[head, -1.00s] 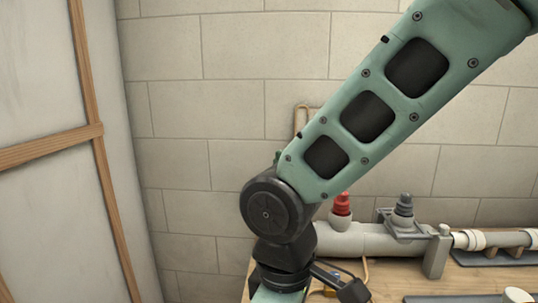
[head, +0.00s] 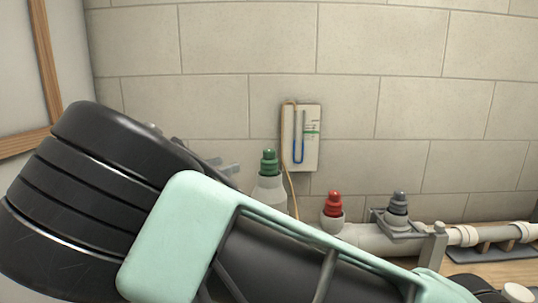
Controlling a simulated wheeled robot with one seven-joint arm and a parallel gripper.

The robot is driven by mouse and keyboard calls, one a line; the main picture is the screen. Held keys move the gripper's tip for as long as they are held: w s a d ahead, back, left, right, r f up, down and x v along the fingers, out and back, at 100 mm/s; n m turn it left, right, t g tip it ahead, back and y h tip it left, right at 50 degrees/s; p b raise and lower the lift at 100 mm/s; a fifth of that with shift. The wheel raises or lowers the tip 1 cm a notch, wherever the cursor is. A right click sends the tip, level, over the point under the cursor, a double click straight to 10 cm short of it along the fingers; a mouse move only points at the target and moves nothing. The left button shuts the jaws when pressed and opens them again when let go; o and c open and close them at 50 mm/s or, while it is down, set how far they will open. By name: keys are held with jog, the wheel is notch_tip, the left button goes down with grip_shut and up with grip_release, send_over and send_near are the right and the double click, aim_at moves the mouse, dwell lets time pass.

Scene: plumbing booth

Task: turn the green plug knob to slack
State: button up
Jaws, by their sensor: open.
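The green plug knob (head: 268,162) stands upright on top of a pale pipe fitting (head: 268,192), left of the red knob. My gripper (head: 226,166) shows only in part, as grey finger pieces just left of the green knob. They look open, with a small gap in the picture between them and the knob; I see no contact. My dark wrist and pale green arm link hide the rest of the gripper and the pipe below the fitting.
A red knob (head: 333,204) and a grey knob (head: 399,205) stand on the pale pipe (head: 368,238) to the right. A gauge panel (head: 301,137) with a blue tube hangs on the wall. A yellowish cord runs down from it. A wood-framed panel (head: 45,65) stands at the left.

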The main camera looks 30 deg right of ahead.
aim_at(265, 154)
jog(key=w+d, duration=0.1)
jog(key=d, duration=0.4)
jog(key=w+d+p, duration=0.1)
jog(key=d, duration=0.5)
jog(key=w+d, duration=0.1)
jog(key=d, duration=0.4)
jog(key=shift+d+f+p, duration=0.1)
jog(key=shift+d+p, duration=0.05)
jog(key=shift+p, duration=0.2)
jog(key=c, duration=1)
jog(key=shift+o, duration=0.2)
